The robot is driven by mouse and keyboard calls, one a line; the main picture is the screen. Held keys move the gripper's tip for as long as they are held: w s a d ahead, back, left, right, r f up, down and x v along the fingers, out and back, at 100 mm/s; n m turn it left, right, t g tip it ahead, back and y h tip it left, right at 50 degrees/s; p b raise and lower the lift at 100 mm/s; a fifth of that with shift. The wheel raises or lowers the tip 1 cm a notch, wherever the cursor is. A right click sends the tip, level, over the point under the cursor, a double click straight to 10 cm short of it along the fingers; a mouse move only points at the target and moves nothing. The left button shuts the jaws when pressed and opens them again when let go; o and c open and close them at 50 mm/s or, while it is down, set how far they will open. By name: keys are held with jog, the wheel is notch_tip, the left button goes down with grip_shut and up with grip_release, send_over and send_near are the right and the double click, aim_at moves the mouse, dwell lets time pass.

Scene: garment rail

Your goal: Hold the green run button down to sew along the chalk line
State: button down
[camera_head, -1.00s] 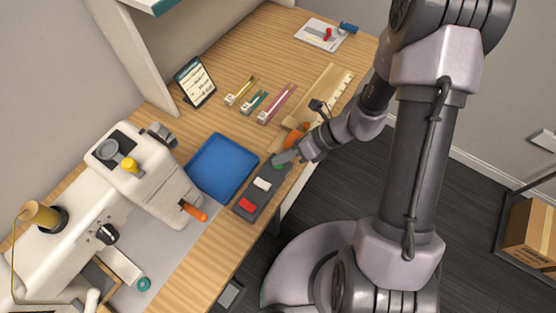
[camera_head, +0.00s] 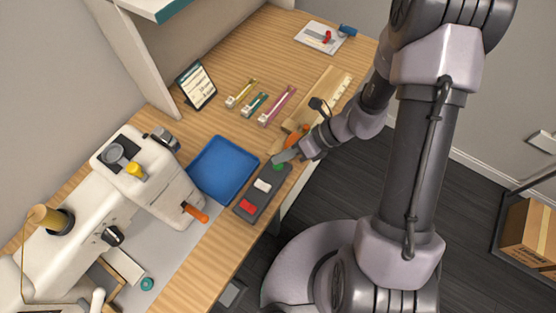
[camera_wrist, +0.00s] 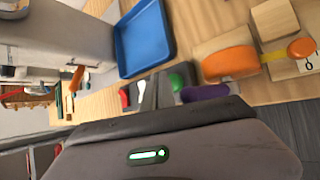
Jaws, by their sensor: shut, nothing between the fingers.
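A dark control box (camera_head: 258,199) lies near the front edge of the table, with a red button (camera_head: 247,206), a white button (camera_head: 263,185) and the green run button (camera_head: 278,167) in a row. The green button also shows in the wrist view (camera_wrist: 181,77). My gripper (camera_head: 283,157) is shut and empty, its tip at the far end of the box, beside and partly over the green button. I cannot tell whether it touches the button. The white sewing machine (camera_head: 150,185) stands to the left, with an orange-handled lever (camera_head: 196,213). I cannot make out a chalk line.
A blue tray (camera_head: 223,168) lies between machine and control box. A tablet (camera_head: 196,85), several small coloured tools (camera_head: 255,104) and a wooden board with a ruler (camera_head: 325,95) lie farther back. Orange items (camera_wrist: 230,62) sit close to my gripper.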

aim_at(282, 164)
jog(key=shift+r, duration=0.2)
notch_tip(282, 164, up, 5)
jog(key=p, duration=0.4)
jog(key=shift+f, duration=0.1)
